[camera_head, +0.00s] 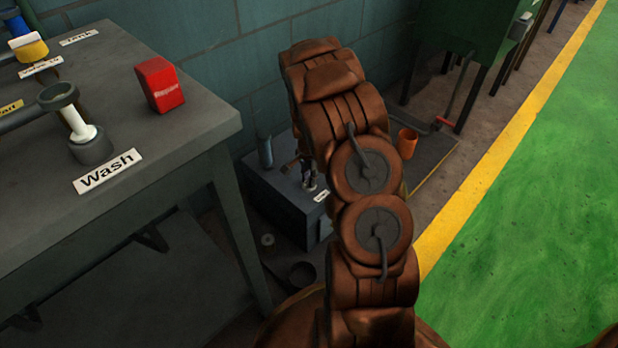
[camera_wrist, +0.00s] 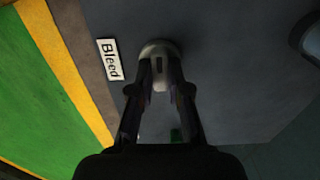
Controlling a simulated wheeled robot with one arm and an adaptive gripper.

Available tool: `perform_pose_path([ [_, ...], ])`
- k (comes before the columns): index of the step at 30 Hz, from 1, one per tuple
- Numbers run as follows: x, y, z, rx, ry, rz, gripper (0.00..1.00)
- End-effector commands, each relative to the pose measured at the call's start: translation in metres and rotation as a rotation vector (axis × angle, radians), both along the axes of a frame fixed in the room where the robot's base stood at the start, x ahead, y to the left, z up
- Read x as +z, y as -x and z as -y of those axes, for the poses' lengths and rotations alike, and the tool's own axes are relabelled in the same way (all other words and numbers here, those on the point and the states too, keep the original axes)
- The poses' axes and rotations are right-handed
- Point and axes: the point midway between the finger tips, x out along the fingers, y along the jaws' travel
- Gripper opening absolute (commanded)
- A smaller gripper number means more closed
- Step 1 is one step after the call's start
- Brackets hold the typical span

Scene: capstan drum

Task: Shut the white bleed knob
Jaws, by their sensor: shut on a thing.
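The white bleed knob (camera_wrist: 157,48) shows at the upper middle of the wrist view, with a small dark slot or mark on its near part. A white "Bleed" label (camera_wrist: 110,59) lies to its left on a grey surface. My gripper (camera_wrist: 160,82) is shut on the knob, one finger at each side. The fingers cover part of the knob. In the head view my arm hides most of that spot; a small label (camera_head: 321,195) shows on a low grey box (camera_head: 283,207) beside the arm.
A grey table (camera_head: 150,190) with a red box (camera_head: 160,85), a "Wash" label (camera_head: 107,171) and a white-collared fitting (camera_head: 84,133) stands at left. An orange cup (camera_head: 406,143) stands behind my arm. Open green floor (camera_head: 530,230) lies at right.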

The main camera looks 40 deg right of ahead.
Motion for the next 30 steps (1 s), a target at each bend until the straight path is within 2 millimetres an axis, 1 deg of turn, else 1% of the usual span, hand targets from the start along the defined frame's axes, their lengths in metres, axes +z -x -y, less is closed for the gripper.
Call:
perform_pose_path([
  [5, 0.0030, 0.0001, -0.0011, 0.066, -0.002, -0.001, 0.00],
  [11, 0.0048, 0.0003, -0.0013, 0.209, -0.003, -0.001, 0.00],
  [30, 0.0031, 0.0003, -0.0010, 0.813, -0.002, 0.000, 0.00],
])
